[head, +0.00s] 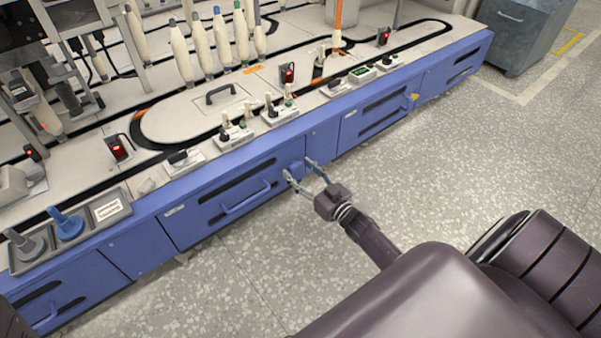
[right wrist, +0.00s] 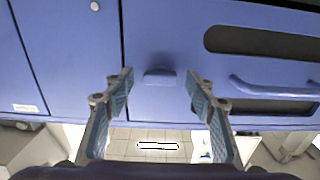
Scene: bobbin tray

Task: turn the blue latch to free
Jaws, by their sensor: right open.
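The blue latch (right wrist: 160,77) is a small block on the blue cabinet front, near a vertical panel seam. It lies level in the right wrist view, and a small part of it shows in the head view (head: 296,164). My right gripper (head: 300,170) is open in front of the cabinet, its fingers pointing at the latch. In the right wrist view the open fingers (right wrist: 160,84) stand one on each side of the latch, with clear gaps. I cannot tell how far they are from the panel. My left gripper is not in view.
A drawer handle (head: 247,197) sticks out from the blue front, left of the gripper. The tray (head: 127,213) with grey and blue bobbin-like pieces stands on the worktop at left. White bobbins (head: 202,47) stand farther back. The speckled floor (head: 440,150) is clear at right.

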